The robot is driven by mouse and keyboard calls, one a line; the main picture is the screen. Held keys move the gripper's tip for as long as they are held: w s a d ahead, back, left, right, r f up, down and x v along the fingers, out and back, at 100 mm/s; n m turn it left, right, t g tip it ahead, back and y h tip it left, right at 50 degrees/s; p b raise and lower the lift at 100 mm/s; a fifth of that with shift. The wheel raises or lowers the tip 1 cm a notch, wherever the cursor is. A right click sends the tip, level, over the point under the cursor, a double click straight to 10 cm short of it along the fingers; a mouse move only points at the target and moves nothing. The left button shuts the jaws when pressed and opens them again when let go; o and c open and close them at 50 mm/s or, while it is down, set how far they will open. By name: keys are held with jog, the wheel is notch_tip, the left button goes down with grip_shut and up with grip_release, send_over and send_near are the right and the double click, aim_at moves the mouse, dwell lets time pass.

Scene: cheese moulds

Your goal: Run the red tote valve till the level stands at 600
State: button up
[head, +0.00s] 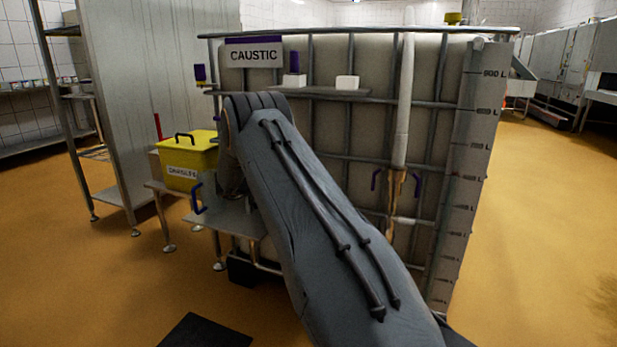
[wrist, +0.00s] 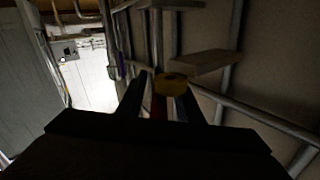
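The tote (head: 400,120) is a large pale tank in a grey bar cage with a CAUSTIC sign. A scale strip (head: 465,190) marked in litres runs down its right edge; I cannot make out where the level stands. In the wrist view the two fingers of my gripper (wrist: 165,98) stand apart. A narrow red part (wrist: 159,108) shows between them, with a round yellow piece (wrist: 172,84) at the tips. I cannot tell whether either is touched, or whether the red part is the valve. In the head view my own arm hides the gripper.
A yellow lidded bin (head: 187,160) stands left of the tote, with a thin red upright (head: 157,126) behind it. A shelf (head: 320,92) juts from the cage. The floor (head: 560,210) at right is clear.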

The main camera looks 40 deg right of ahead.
jog(key=shift+a, duration=0.1)
jog(key=shift+v, duration=3.95)
